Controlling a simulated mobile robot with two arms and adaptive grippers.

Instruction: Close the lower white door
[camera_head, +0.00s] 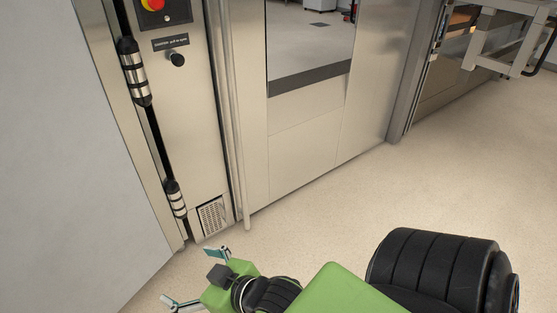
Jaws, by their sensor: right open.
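No door that I can clearly tell as the lower white door shows in the head view. A large plain pale panel (60,150) fills the left side; I cannot tell whether it is a door. My right gripper (192,277) is at the bottom, left of centre, with its green body and two fingers spread apart and nothing between them. It is above the floor, in front of the steel cabinet's foot, and appears apart from the panel. My left gripper is not in view.
A tall steel door (300,150) with a window and a long vertical bar (229,110) stands ahead. Beside it are a black knob (177,60), a red button (152,4) and a vent (212,217). A metal rack (490,40) is at upper right. The floor (450,180) between is clear.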

